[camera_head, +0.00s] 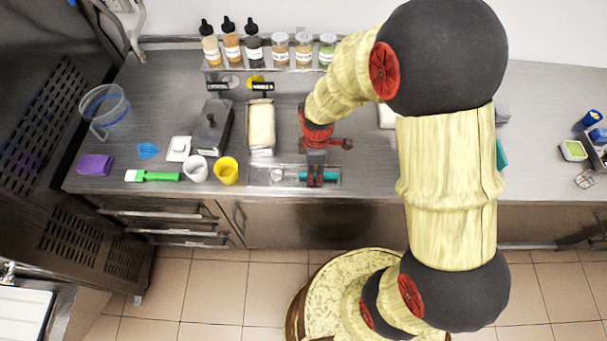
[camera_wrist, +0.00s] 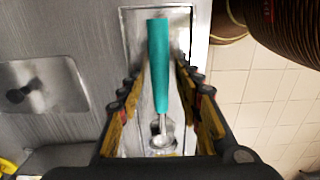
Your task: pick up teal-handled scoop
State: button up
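The teal-handled scoop lies in a shallow metal tray (camera_head: 345,184) near the counter's front edge. Its teal handle (camera_head: 331,176) shows beside my gripper (camera_head: 316,180), and its metal head points left. In the wrist view the teal handle (camera_wrist: 158,65) runs up the middle, with the shiny head (camera_wrist: 162,136) at the near end. My gripper (camera_wrist: 160,110) is open above the scoop, with one finger on each side and gaps to the handle. Whether the fingertips reach handle height is unclear.
A white tub (camera_head: 261,127) and a dark lidded box (camera_head: 211,128) stand behind the tray. A yellow cup (camera_head: 227,171), a white cup (camera_head: 196,168) and a green-handled brush (camera_head: 153,176) are to the left. Several bottles and jars (camera_head: 281,50) line the back shelf.

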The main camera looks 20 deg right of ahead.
grip_shut()
dwell(0.6)
